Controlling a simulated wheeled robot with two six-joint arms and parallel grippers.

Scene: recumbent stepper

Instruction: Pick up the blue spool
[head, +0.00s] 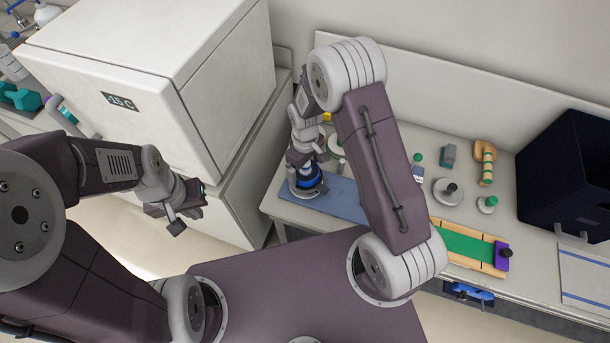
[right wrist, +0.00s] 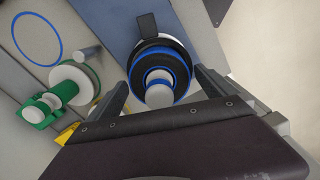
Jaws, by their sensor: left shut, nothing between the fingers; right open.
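The blue spool (head: 309,182), with blue and black rings and a pale hub, stands on a blue mat (head: 345,203) near the left end of the counter. In the right wrist view the spool (right wrist: 161,72) lies ahead of my right gripper (right wrist: 161,84), which is open with one finger on either side of it; I cannot tell whether they touch it. In the head view my right gripper (head: 305,158) is above the spool and partly covers it. My left gripper (head: 186,208) is shut and empty, away to the left in front of the white freezer.
The white freezer (head: 130,90) stands left of the counter. Right of my arm are a green board (head: 462,244) with wooden edges, small discs (head: 447,191), a wooden holder (head: 484,163) and a dark bin (head: 570,175). In the right wrist view a green-and-white part (right wrist: 70,88) sits left of the spool.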

